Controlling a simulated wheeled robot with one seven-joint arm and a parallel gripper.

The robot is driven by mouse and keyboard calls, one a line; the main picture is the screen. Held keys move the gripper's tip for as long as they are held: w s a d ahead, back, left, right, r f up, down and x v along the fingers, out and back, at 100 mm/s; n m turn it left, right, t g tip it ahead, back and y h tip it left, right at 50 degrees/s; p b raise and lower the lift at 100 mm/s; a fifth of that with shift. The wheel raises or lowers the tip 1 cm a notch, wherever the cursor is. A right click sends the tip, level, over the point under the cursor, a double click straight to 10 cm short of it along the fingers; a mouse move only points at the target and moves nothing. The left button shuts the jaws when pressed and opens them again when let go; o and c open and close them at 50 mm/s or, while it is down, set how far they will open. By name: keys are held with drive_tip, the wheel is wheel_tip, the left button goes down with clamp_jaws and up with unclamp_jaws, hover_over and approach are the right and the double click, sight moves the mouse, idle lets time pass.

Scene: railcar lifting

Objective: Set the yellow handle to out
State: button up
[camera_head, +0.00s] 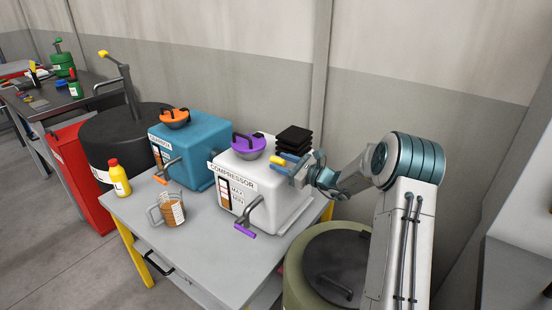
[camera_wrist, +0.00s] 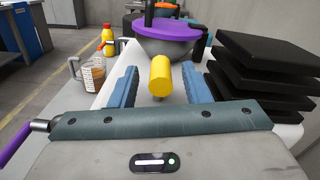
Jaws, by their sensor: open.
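The yellow handle (camera_wrist: 160,75) is a short, thick cylinder in the middle of the wrist view. In the head view its yellow end (camera_head: 276,160) shows at the top of the white compressor (camera_head: 275,195), beside my fingers. My gripper (camera_head: 288,164) is open with blue fingers. In the wrist view the fingers of my gripper (camera_wrist: 160,82) stand on either side of the handle, with a gap visible on each side. The handle's mount and lower part are mostly hidden. I cannot tell whether it is in or out.
A purple-lidded bowl-shaped cap (camera_wrist: 165,40) lies just beyond the handle. A stack of black pads (camera_wrist: 262,75) is close on the right. A purple-gripped crank (camera_head: 243,229) projects from the compressor's front. A measuring jug (camera_head: 173,211) and yellow bottle (camera_head: 119,180) stand on the table.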

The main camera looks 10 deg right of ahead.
sight(269, 158)
drive_tip(key=shift+x, duration=1.6)
drive_tip(key=shift+d, duration=0.1)
